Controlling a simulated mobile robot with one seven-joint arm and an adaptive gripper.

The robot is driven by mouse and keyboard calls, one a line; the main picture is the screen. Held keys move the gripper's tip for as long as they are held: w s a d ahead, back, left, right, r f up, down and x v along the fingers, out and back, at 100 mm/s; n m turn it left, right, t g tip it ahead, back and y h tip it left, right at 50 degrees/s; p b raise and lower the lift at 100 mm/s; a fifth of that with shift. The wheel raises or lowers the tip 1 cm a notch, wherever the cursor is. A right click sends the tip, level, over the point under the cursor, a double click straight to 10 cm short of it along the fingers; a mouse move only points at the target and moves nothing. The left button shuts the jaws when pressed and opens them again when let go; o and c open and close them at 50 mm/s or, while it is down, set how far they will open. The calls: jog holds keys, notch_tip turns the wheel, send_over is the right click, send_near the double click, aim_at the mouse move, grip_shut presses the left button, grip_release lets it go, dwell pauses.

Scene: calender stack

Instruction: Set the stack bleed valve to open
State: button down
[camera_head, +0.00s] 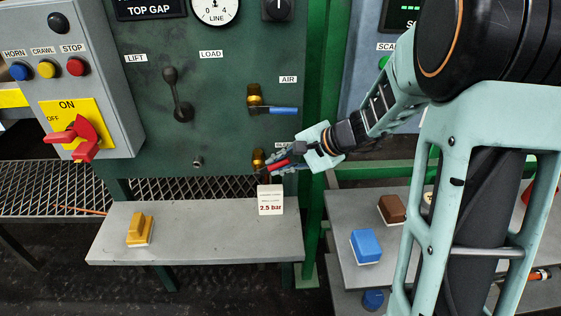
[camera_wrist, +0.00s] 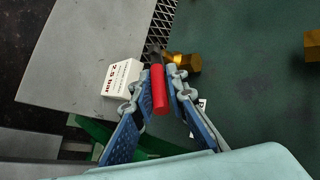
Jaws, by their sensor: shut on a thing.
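The lower brass valve (camera_head: 258,158) sits on the green panel below the AIR valve; the label beside it is mostly hidden by my gripper. Its red lever (camera_head: 278,165) points right and slightly up from the brass body in the head view. In the wrist view the red lever (camera_wrist: 158,90) lies between the two finger pads, with the brass fitting (camera_wrist: 184,65) just beyond. My gripper (camera_head: 275,166) is shut on the red lever, reaching in from the right. The fingers also show in the wrist view (camera_wrist: 160,73), one on each side of the lever.
A white "2.5 bar" card (camera_head: 270,199) stands on the grey shelf (camera_head: 200,240) just below the valve. The blue-handled AIR valve (camera_head: 272,109) is close above. A green post (camera_head: 318,100) stands right of the valve. A yellow block (camera_head: 139,229) sits on the shelf's left.

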jog(key=shift+s+a+r+h+p, duration=0.1)
jog(key=shift+a+r+h+p, duration=0.25)
jog(key=shift+h+p, duration=0.5)
jog(key=shift+r+n, duration=0.1)
jog(key=shift+n, duration=0.2)
jog(key=shift+h+p, duration=0.25)
jog(key=shift+p, duration=0.05)
jog(key=c, duration=2)
grip_release()
jog(key=shift+o, duration=0.2)
jog(key=shift+r, duration=0.1)
jog(key=shift+s+d+r, duration=0.1)
jog(key=shift+d+r, duration=0.1)
jog(key=shift+r, duration=0.15)
jog(key=v, duration=1.1)
